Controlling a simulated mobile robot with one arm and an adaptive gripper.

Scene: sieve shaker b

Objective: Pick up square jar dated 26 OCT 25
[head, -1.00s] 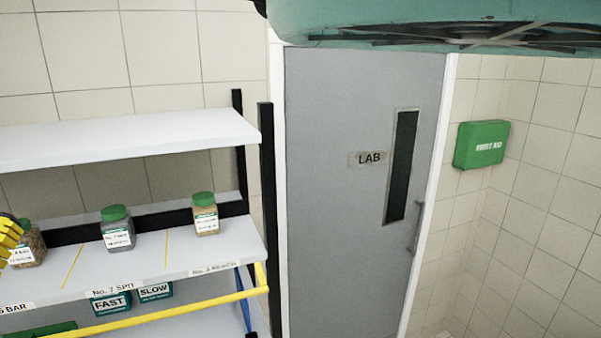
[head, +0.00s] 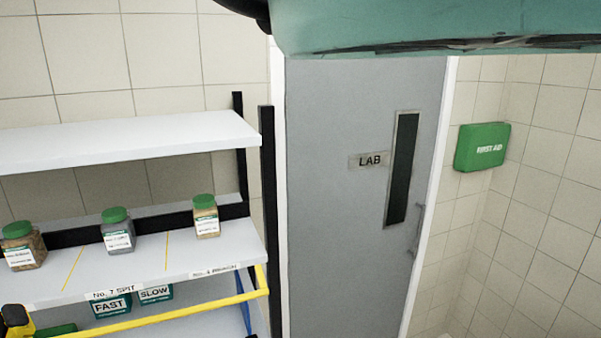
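Three square jars with green lids and white labels stand on the middle shelf: a brown-filled jar (head: 23,247) at the left, a grey-filled jar (head: 118,231) in the middle and a tan-filled jar (head: 206,216) at the right. The dates on their labels are too small to read, so I cannot tell which is dated 26 OCT 25. A yellow and black part of what appears to be my gripper (head: 16,321) shows at the lower left edge, below the brown-filled jar and apart from it. Its fingertips cannot be made out.
The white shelf (head: 205,262) has yellow dividing lines and edge labels. An empty upper shelf (head: 130,141) hangs above the jars. A yellow rail (head: 180,312) runs below, before the FAST box (head: 110,306) and SLOW box (head: 155,294). A grey LAB door (head: 340,220) stands right.

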